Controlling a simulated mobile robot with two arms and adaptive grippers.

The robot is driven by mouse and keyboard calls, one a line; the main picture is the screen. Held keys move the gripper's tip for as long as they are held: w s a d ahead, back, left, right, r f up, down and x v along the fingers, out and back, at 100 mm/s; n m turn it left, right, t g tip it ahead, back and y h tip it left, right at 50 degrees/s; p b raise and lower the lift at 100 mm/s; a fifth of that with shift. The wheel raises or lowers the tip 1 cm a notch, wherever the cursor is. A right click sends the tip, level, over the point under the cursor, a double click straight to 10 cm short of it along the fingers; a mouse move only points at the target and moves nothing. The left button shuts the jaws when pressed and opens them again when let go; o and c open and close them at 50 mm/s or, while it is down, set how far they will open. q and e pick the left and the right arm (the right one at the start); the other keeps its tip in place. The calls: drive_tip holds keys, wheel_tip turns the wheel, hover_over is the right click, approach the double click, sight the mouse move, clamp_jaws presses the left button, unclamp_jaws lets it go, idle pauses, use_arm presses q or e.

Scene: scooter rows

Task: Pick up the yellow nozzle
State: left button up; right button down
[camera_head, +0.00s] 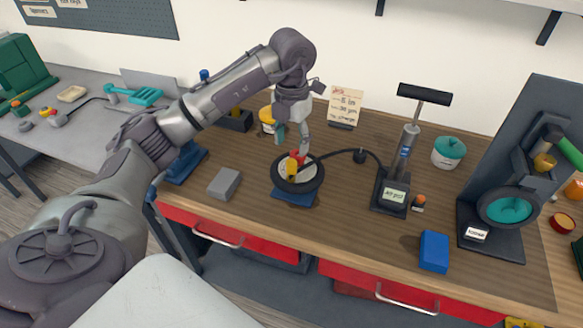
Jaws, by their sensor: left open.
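The yellow nozzle (291,167), with a red part at its top, rests at the black-rimmed wheel (310,183) in the middle of the wooden bench. A black hose (340,153) runs from it to the air pump. My left gripper (293,138) is open and points down just above the nozzle, with a small gap that is hard to judge. Nothing shows between its fingers. My right gripper is not in view.
The air pump (394,190) stands right of the wheel, and a grey block (224,184) lies left of it. A blue block (434,252) sits near the front edge. The bench front is mostly clear.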

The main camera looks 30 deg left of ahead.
sight(291, 172)
use_arm(q)
wheel_tip(291, 172, down, 5)
drive_tip(key=shift+r+p, duration=0.1)
drive_tip(key=shift+p, duration=0.4)
drive_tip(key=f+p, duration=0.1)
drive_tip(key=f, duration=0.2)
drive_tip(key=f+p, duration=0.1)
drive_tip(key=f, duration=0.1)
drive_tip(key=shift+s+p, duration=0.25)
drive_tip(key=shift+p, duration=0.1)
drive_tip(key=shift+f, duration=0.2)
clamp_jaws()
